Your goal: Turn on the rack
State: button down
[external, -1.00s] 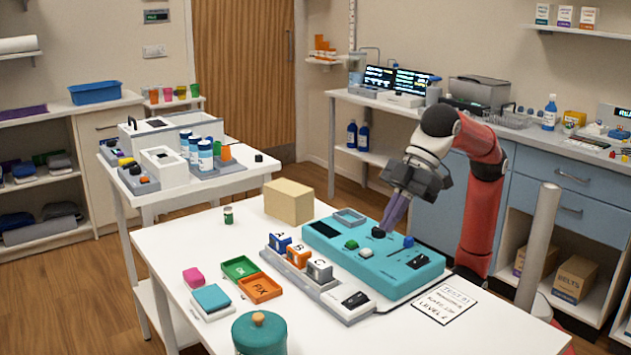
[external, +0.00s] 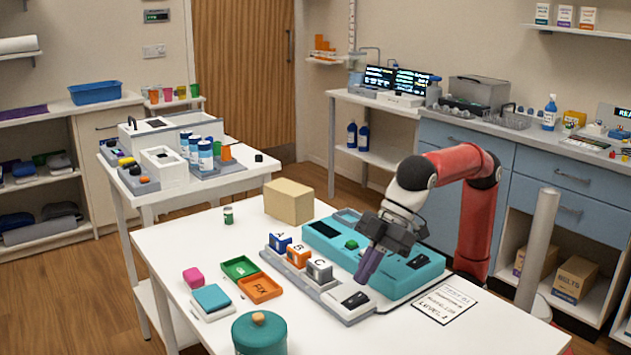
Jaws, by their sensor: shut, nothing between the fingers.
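The grey rack (external: 329,293) lies on the white table along the near side of the teal device. It holds a blue block A (external: 280,243), an orange block B (external: 298,256) and a grey block C (external: 320,270). A black rocker switch (external: 355,300) sits on the rack's right end; I cannot tell its position. My gripper (external: 364,282) is shut and empty, pointing down just above and behind the switch. I cannot tell whether its tips touch anything. The teal device (external: 415,277) is partly hidden by my gripper and wrist.
A beige box (external: 289,202) stands behind the rack. A green tray (external: 240,268) and an orange tray (external: 260,289) lie left of it. A teal round pot (external: 259,335) is at the front. A printed card (external: 444,304) lies to the right. The table's front right is clear.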

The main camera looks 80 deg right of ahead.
aim_at(361, 295)
jog(key=shift+s+d+f, duration=0.1)
jog(key=shift+f, duration=0.55)
jog(key=shift+s+d+f, duration=0.1)
jog(key=shift+f, duration=0.5)
jog(key=f+b, duration=0.1)
jog(key=b, duration=0.2)
jog(key=shift+d+f, duration=0.1)
jog(key=shift+f, duration=0.05)
jog(key=shift+s+t+y, duration=0.1)
jog(key=shift+t+y, duration=0.2)
jog(key=shift+r+p, duration=0.8)
jog(key=shift+r, duration=0.3)
jog(key=shift+r, duration=0.1)
jog(key=p+v, duration=0.3)
jog(key=v, duration=1)
